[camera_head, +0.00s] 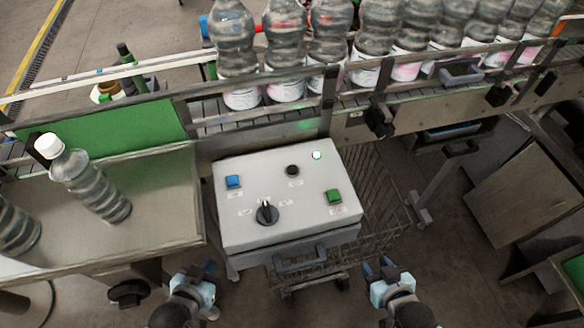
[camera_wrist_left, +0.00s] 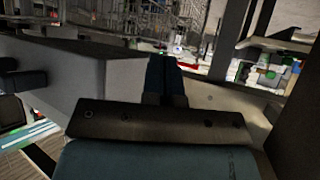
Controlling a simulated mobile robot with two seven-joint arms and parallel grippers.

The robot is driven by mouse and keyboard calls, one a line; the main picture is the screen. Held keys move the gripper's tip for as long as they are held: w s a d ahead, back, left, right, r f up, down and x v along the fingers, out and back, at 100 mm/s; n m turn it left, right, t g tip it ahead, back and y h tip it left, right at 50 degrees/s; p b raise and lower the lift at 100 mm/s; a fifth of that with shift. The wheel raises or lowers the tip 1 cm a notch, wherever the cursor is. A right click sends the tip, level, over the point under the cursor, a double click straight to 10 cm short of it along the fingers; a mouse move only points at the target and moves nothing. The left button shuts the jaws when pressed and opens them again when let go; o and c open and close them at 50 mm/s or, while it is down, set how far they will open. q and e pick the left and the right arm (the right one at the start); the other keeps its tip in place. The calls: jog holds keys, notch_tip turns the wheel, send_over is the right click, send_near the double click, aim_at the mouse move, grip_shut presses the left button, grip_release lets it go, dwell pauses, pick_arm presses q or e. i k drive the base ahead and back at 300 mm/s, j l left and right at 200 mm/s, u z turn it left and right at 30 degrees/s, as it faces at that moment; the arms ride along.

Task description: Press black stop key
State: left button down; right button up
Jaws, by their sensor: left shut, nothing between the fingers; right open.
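The black stop key (camera_head: 292,170) is a small round dark button near the top middle of the grey control box (camera_head: 240,205). The box also has a blue key (camera_head: 233,182), a green key (camera_head: 334,196), a black rotary knob (camera_head: 267,213) and a lit green-white lamp (camera_head: 317,155). My left gripper (camera_head: 208,268) is shut and empty, below and left of the box, apart from it. Its closed fingers show in the left wrist view (camera_wrist_left: 163,80). My right gripper (camera_head: 375,268) is open, below and right of the box. Neither gripper touches a key.
A conveyor (camera_head: 350,125) with several filled bottles (camera_head: 286,45) runs behind the box. A steel table (camera_head: 160,190) with bottles stands at the left. A wire cart (camera_head: 375,200) is beneath and right of the box. The space between my grippers and the box front is mostly clear.

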aim_at(292, 170)
jog(key=k+l, duration=0.2)
jog(key=l, duration=0.2)
jog(key=k+l, duration=0.2)
jog(key=l, duration=0.95)
jog(key=i+l, duration=0.15)
jog(key=l, duration=0.2)
